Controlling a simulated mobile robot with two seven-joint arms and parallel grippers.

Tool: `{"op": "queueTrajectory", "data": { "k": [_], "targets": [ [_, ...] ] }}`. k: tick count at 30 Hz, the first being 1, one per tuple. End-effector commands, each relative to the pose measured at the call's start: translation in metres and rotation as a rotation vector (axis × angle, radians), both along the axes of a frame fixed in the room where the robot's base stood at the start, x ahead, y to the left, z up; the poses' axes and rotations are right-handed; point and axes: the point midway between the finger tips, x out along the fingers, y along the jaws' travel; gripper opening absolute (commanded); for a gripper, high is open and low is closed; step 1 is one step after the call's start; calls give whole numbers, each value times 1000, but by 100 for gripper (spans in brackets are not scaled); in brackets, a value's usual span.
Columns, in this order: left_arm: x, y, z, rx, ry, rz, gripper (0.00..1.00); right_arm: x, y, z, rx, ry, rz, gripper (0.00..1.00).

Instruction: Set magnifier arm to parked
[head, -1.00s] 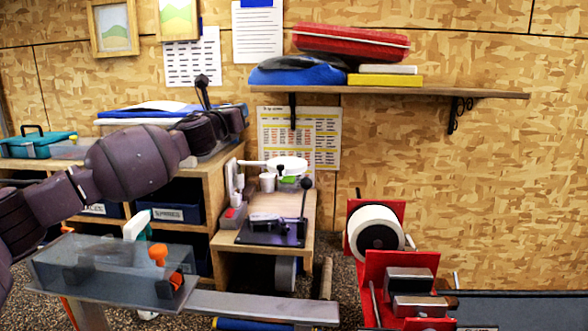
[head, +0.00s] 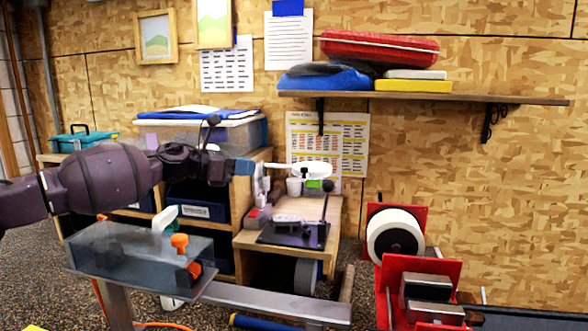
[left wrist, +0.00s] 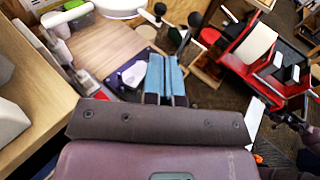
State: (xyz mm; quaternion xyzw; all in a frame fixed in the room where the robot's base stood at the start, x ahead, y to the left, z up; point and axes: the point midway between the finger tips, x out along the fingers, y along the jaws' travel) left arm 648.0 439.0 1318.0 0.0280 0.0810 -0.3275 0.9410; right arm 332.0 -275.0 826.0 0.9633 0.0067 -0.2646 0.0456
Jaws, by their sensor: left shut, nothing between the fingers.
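The magnifier arm has a round white head (head: 312,169) and a short white arm reaching left to an upright post, above the small wooden bench in the head view. In the left wrist view the white head (left wrist: 121,6) is cut by the top edge, with its white arm (left wrist: 68,14) to the left. My left gripper (head: 244,167) is shut and empty, at about the height of the magnifier in the picture and left of it, with a gap between. In the left wrist view its blue fingers (left wrist: 165,78) are together. My right gripper is not in clear view.
The bench (head: 300,209) carries a dark plate (head: 294,234) with an upright black-knobbed lever (head: 326,203). A white cup (head: 294,187) stands under the magnifier. A wooden shelf (head: 440,97) is above. A red machine (head: 400,262) stands to the right.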

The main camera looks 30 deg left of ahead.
Motion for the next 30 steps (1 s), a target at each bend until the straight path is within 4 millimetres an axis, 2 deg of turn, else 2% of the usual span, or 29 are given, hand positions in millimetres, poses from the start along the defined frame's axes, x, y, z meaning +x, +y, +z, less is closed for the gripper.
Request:
{"op": "queueTrajectory", "data": {
  "k": [9,18,24,30],
  "targets": [
    [39,-32,-4,-4,-3,-2,0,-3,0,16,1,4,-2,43],
    [77,-61,-14,-3,-2,0,0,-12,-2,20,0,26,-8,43],
    [90,-72,-18,-2,-1,-1,0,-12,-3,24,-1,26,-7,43],
    [93,-74,-20,0,-1,1,0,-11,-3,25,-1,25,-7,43]
  ]
}}
